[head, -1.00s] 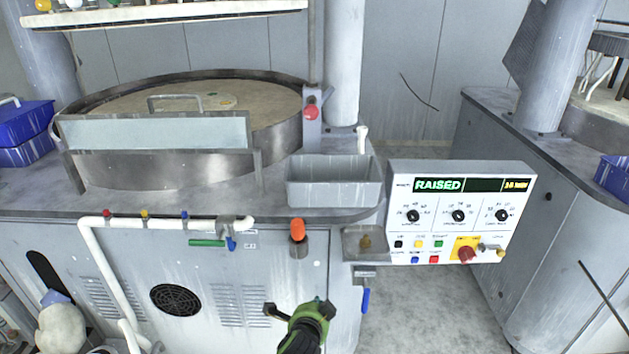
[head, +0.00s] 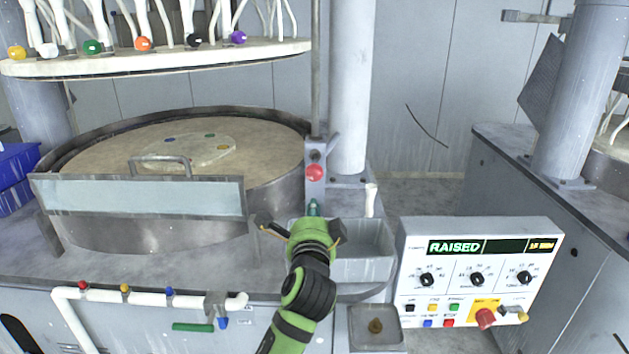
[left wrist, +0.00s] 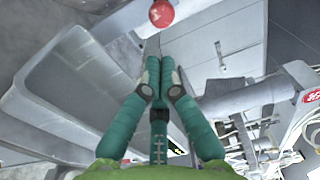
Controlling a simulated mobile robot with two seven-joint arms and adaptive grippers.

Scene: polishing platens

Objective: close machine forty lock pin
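The lock pin appears to be the red round knob (head: 314,172) on a grey upright bracket (head: 316,190) at the right edge of the machine's round platen. The knob also shows at the top of the left wrist view (left wrist: 161,13). My left gripper (head: 313,208) is below and in front of the knob, over the grey bin, pointing towards the bracket. In the left wrist view its teal fingers (left wrist: 160,68) come together at the tips with nothing seen between them. The tips look apart from the knob. No machine number is readable. My right gripper is out of view.
A grey open bin (head: 365,240) stands beside the bracket. The control panel (head: 480,265) at the right reads RAISED. A metal guard with a handle (head: 140,195) fronts the platen (head: 90,160). The upper plate (head: 150,60) hangs above it.

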